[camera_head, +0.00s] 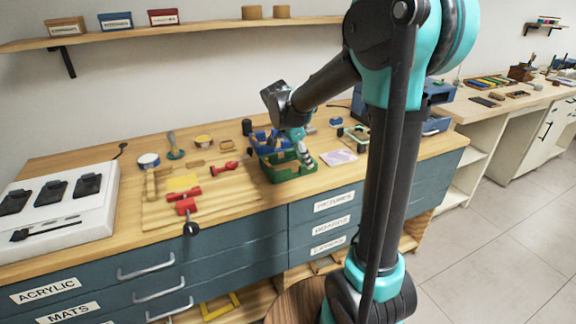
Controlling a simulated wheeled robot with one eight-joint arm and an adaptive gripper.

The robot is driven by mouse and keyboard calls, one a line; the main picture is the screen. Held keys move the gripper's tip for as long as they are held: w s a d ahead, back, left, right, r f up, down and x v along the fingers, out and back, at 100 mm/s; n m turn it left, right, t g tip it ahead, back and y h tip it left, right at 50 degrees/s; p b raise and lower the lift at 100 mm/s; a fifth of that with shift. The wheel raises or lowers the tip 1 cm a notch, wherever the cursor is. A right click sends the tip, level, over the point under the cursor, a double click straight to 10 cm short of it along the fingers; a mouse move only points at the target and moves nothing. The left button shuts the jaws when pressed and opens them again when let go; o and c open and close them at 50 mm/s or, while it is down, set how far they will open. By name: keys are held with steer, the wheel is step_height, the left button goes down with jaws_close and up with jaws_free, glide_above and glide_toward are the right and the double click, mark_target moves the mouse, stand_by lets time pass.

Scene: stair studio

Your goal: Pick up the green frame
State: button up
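A small flat frame with a dark green edge (358,139) lies on the wooden workbench, right of the green crate and just left of my arm's upright link. It is small in view and its right side is close to that link. My gripper (306,158) points down over the right part of the green crate (290,174), left of the frame and apart from it. Its fingers are small and partly lost against the crate, so I cannot tell whether they are open or shut, or whether they touch anything.
A blue bin (272,144) sits at the green crate. A pinkish sheet (339,157) lies between crate and frame. Red clamps (186,204) lie on a wooden board (225,200) to the left. A white case (62,215) stands far left. Blue equipment (437,95) stands behind my arm.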

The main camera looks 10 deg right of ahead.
steer(key=x, duration=0.4)
steer(key=shift+w+a+f, duration=0.1)
steer(key=shift+w, duration=0.1)
steer(key=shift+c, duration=0.3)
jaws_close()
